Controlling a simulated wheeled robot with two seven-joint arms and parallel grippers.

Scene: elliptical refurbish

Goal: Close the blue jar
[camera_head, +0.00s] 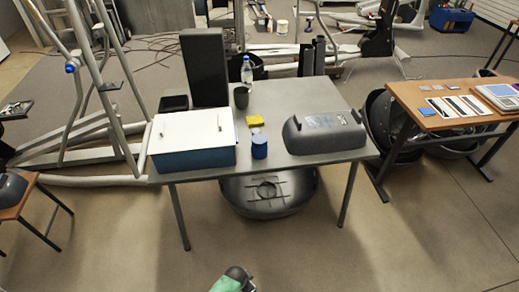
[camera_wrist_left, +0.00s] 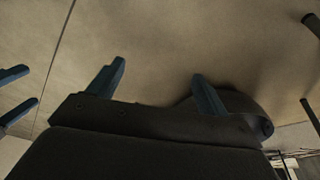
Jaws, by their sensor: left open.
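A small blue jar (camera_head: 260,149) stands upright near the front edge of the grey table (camera_head: 290,98) in the head view. It is too small to tell whether its top is open. A small pale flat item (camera_head: 255,131) lies just behind it; I cannot tell whether it is a lid. My left gripper (camera_wrist_left: 158,84) shows in the left wrist view, its two dark blue fingers apart with nothing between them, over bare floor and away from the jar.
A blue box with a white top (camera_head: 194,140) stands left of the jar. A grey rounded case (camera_head: 324,132) stands to its right. A yellow sponge (camera_head: 254,120), a dark cup (camera_head: 241,97) and a bottle (camera_head: 247,70) are behind.

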